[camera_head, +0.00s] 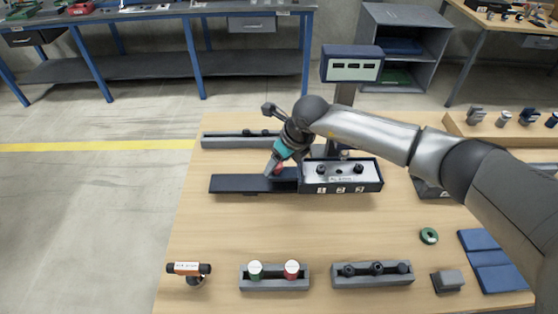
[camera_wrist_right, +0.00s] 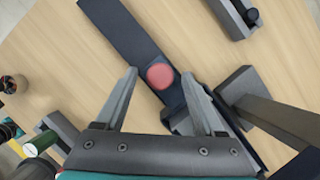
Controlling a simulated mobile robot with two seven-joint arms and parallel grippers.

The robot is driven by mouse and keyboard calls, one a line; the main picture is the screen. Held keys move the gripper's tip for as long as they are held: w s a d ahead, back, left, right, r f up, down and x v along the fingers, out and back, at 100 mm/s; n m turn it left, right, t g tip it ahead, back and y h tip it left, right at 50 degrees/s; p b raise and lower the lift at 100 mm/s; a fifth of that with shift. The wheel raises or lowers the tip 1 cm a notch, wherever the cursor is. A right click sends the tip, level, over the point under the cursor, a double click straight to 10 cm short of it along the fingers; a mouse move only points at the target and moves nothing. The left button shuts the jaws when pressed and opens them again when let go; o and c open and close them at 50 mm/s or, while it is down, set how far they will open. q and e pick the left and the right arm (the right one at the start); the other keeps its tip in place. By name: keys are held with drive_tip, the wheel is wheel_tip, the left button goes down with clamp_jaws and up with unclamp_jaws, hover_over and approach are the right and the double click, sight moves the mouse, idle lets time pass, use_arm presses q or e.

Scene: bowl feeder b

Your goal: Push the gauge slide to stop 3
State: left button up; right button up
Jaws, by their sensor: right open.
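A dark flat track (camera_head: 235,184) lies on the wooden table and runs left from a grey-topped housing (camera_head: 342,174). The housing's front carries white plates marked 1, 2 and 3. A red round knob (camera_head: 278,170), seemingly on the gauge slide, stands over the track left of the housing; the knob (camera_wrist_right: 160,76) shows plainly in the right wrist view. My right gripper (camera_head: 273,166) is down at the track, its open fingers on either side of the knob, with gaps visible. The slide's body is partly hidden by the gripper. My left gripper is not in view.
A grey rail (camera_head: 228,141) lies behind the track. A display box (camera_head: 351,64) stands behind.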

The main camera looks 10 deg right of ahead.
clamp_jaws()
idle(0.5)
idle(0.8)
